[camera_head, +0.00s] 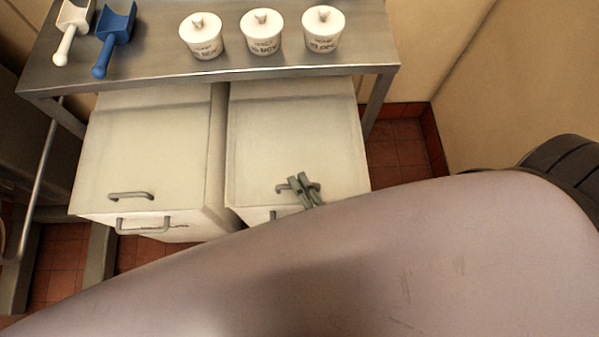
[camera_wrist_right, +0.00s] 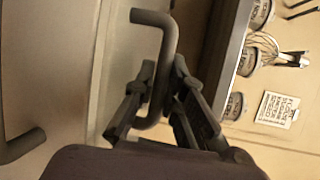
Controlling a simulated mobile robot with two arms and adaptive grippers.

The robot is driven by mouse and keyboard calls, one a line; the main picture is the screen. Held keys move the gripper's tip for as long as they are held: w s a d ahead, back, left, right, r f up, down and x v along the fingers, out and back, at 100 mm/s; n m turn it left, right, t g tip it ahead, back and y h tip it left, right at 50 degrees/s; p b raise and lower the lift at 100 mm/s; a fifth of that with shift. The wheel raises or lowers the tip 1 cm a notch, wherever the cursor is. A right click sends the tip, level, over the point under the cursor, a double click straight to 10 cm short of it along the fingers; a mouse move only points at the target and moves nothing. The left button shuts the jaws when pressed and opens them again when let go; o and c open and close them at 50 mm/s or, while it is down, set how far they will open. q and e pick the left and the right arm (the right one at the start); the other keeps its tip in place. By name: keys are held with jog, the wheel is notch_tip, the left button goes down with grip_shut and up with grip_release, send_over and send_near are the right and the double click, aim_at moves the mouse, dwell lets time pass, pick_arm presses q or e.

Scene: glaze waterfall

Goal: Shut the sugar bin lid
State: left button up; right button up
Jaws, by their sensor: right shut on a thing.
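Two pale bins stand side by side under a steel table. The right bin's lid (camera_head: 290,140) looks flat or nearly so; I cannot tell whether a gap is left at its front edge. My right gripper (camera_head: 304,183) is shut on the grey lid handle (camera_head: 281,188) of this bin. The wrist view shows the fingers (camera_wrist_right: 163,78) on either side of the bent handle bar (camera_wrist_right: 152,17). My arm hides most of the bin's front, and no label naming sugar is readable. My left gripper is out of view.
The left bin's lid (camera_head: 150,150) is down, with its own handle. The steel table (camera_head: 220,74) above carries three lidded white tubs (camera_head: 264,33), a blue scoop (camera_head: 114,37) and a white scoop (camera_head: 70,30). A wall closes off the right side.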

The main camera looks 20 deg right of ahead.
jog(key=shift+s+f, duration=0.1)
jog(key=shift+s, duration=0.1)
jog(key=o, duration=0.5)
jog(key=shift+c, duration=0.2)
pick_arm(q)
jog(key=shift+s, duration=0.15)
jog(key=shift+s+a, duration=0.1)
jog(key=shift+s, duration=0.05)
pick_arm(e)
jog(key=v, duration=1.2)
jog(key=shift+a, duration=0.1)
